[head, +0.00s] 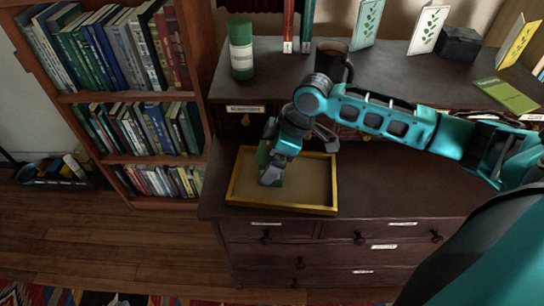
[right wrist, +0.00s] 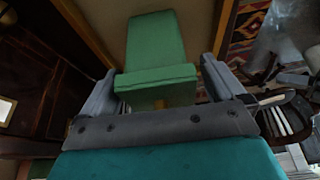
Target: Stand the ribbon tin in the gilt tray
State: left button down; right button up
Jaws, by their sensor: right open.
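The gilt tray (head: 283,207) lies on the dark dresser top, with a gold rim and a brown floor. A green box-shaped tin (head: 263,155), which I take to be the ribbon tin, is in the tray's left part, partly hidden by my right gripper (head: 271,172). In the right wrist view the tin (right wrist: 156,42) lies between the two spread fingers of the right gripper (right wrist: 158,70), with a visible gap on each side. The gripper is open around it. The tin's base is hidden, so I cannot tell exactly how it rests. My left gripper is not in view.
A green cylinder (head: 241,48) with a pale band and a dark mug (head: 332,62) stand on the raised back shelf. Standing cards (head: 428,29) and a dark box (head: 459,44) are farther right. A bookcase (head: 133,100) is at left. The dresser top (head: 375,190) right of the tray is clear.

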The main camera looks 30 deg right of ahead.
pick_arm(q)
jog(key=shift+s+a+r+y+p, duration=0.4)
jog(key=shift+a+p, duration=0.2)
jog(key=shift+p, duration=0.5)
pick_arm(e)
jog(key=v, duration=1.2)
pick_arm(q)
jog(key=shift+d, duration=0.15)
pick_arm(e)
jog(key=shift+f, duration=0.1)
